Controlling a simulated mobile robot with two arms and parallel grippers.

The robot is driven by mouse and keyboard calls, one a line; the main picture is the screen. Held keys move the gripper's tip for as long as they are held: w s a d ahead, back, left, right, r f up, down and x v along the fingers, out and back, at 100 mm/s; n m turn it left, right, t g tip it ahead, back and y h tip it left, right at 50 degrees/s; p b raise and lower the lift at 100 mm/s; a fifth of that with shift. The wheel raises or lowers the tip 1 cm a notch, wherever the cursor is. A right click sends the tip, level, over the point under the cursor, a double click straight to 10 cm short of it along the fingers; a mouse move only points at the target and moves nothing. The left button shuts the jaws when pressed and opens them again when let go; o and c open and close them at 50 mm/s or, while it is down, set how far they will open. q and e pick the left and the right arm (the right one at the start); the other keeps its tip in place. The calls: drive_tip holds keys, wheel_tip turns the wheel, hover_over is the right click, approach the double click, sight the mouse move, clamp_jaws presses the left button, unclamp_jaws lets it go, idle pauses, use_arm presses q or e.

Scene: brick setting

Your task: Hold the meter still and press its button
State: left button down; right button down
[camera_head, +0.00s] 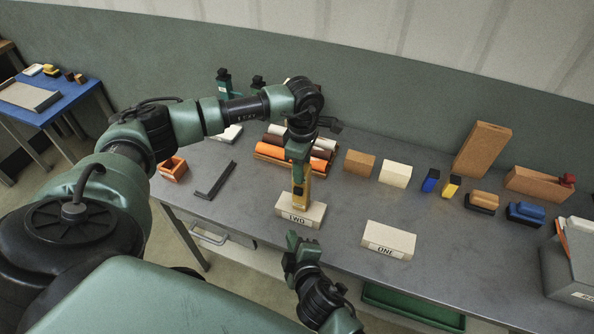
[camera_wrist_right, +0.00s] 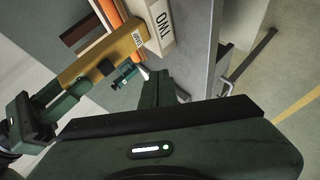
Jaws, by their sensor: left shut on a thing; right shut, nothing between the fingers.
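The yellow meter (camera_head: 300,193) stands upright at the block labelled TWO (camera_head: 313,214), its lower end at or just above the block's top. My left gripper (camera_head: 299,168) is shut on the meter's upper part. In the right wrist view the meter (camera_wrist_right: 88,60) shows a dark raised part on its side, near the left gripper (camera_wrist_right: 62,97); I cannot tell whether this is the button. The block TWO also shows there (camera_wrist_right: 158,22). My right gripper (camera_head: 293,241) is shut and empty, in front of the block and apart from the meter.
A block labelled ONE (camera_head: 388,240) lies to the right. Orange and brown rolls (camera_head: 300,148) lie behind the meter. Several bricks and blocks stand along the back right, with a grey bin (camera_head: 570,265) at the right edge. A dark angle piece (camera_head: 215,180) lies left.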

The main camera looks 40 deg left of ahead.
sight(298, 191)
drive_tip(key=r, duration=0.1)
drive_tip(key=s+a+r+n, duration=0.1)
drive_tip(key=a+r+n, duration=0.1)
drive_tip(key=shift+s+a+r+y, duration=0.2)
drive_tip(key=shift+s+a+y, duration=0.1)
drive_tip(key=shift+y, duration=0.1)
drive_tip(key=shift+w, duration=0.1)
drive_tip(key=w+a, duration=0.2)
drive_tip(key=w, duration=0.6)
drive_tip(key=shift+w, duration=0.2)
drive_tip(key=shift+w, duration=0.1)
idle(1.7)
drive_tip(key=shift+w, duration=0.3)
drive_tip(key=shift+w+a, duration=0.15)
drive_tip(key=shift+w, duration=0.35)
idle(0.8)
drive_tip(key=shift+s+d, duration=0.25)
drive_tip(key=shift+s, duration=0.6)
